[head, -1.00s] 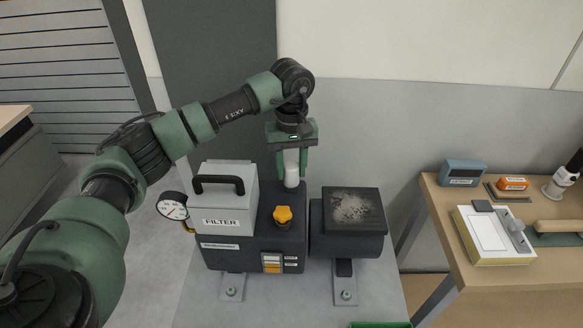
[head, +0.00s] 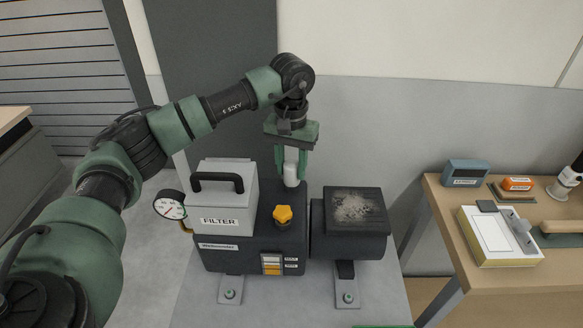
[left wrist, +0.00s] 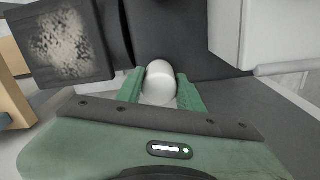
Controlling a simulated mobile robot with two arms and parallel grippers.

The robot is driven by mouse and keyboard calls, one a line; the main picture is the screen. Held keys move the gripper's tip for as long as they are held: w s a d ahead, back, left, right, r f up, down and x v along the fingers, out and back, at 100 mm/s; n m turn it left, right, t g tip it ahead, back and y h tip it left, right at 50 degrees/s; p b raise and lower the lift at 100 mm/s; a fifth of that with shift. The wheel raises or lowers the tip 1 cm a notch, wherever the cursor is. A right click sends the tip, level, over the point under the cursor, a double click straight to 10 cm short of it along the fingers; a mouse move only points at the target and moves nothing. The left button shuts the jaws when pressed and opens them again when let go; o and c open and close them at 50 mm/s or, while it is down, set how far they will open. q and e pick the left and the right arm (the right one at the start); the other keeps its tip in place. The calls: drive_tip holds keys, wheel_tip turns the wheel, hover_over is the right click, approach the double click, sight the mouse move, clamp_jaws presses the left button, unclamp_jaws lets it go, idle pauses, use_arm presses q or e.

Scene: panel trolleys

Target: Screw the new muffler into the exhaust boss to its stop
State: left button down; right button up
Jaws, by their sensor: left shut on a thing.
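The new muffler (head: 291,172) is a white, rounded cylinder standing upright at the back of the dark pump body (head: 255,240). Its lower end meets the pump top, and the exhaust boss beneath it is hidden. My left gripper (head: 291,168) comes down from above and is shut on the muffler. In the left wrist view the muffler's white end (left wrist: 160,82) sits between the two green fingers. I cannot tell how deep the muffler sits in the boss. My right gripper is not in view.
A grey FILTER box (head: 222,195) with a black handle stands left of the muffler, beside a pressure gauge (head: 170,205). A yellow cap (head: 283,215) is in front. A black motor box (head: 355,207) is at the right. A wooden table (head: 480,290) holds several items.

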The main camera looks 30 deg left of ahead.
use_arm(q)
drive_tip(key=shift+m+b, duration=0.3)
drive_tip(key=shift+m, duration=1.3)
drive_tip(key=shift+a, duration=0.1)
drive_tip(key=m+b, duration=0.1)
drive_tip(key=m, duration=0.2)
drive_tip(key=c, duration=0.8)
unclamp_jaws()
drive_tip(key=shift+c, duration=0.2)
